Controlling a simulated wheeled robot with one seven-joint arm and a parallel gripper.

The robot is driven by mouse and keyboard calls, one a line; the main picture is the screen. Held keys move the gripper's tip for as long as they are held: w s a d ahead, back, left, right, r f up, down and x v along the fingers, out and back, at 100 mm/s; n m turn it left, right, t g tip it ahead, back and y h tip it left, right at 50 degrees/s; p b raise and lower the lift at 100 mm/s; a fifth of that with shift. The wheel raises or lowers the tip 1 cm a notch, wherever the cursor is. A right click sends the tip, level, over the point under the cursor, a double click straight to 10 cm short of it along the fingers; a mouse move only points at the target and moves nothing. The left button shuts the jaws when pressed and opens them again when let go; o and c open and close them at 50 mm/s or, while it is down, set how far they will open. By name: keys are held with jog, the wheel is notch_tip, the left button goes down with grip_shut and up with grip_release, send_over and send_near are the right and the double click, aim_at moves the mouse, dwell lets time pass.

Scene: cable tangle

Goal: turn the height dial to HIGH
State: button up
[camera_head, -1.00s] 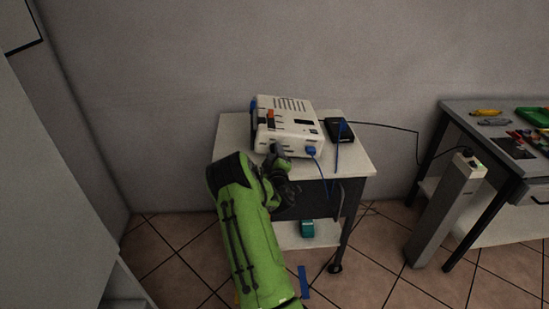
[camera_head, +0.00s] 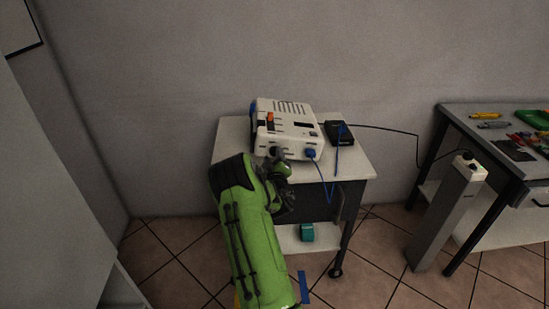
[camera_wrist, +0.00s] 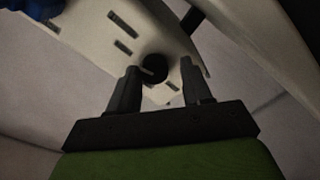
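A white device (camera_head: 288,127) with an orange switch and slots stands on a small cart. Its front face fills the upper part of the wrist view (camera_wrist: 95,42). A round black dial (camera_wrist: 154,68) sits on that face. My gripper (camera_wrist: 162,75) is open, with its two dark fingertips apart on either side of the dial. I cannot tell whether the fingers touch it. In the head view my gripper (camera_head: 279,155) is at the lower front of the device, and the dial is mostly hidden there. No HIGH mark is legible.
The cart top (camera_head: 345,162) is partly clear. A black box (camera_head: 339,132) sits right of the device. A blue plug (camera_head: 311,154) with a hanging blue cable is close to my gripper. A grey post (camera_head: 447,215) and a tool table (camera_head: 492,150) stand at right.

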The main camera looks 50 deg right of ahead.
jog(key=shift+o, duration=1.2)
jog(key=shift+w+a+f+y, duration=0.15)
jog(key=shift+a+f, duration=0.05)
jog(key=shift+f, duration=0.2)
jog(key=shift+w+a+f+y, duration=0.1)
jog(key=shift+a+f+y, duration=0.05)
jog(key=shift+f, duration=0.2)
jog(key=shift+d+r, duration=0.1)
jog(key=shift+s, duration=0.25)
jog(key=b+v, duration=0.3)
jog(key=v, duration=1.2)
jog(key=shift+a+b, duration=0.25)
jog(key=shift+b, duration=0.05)
jog(key=shift+r, duration=0.15)
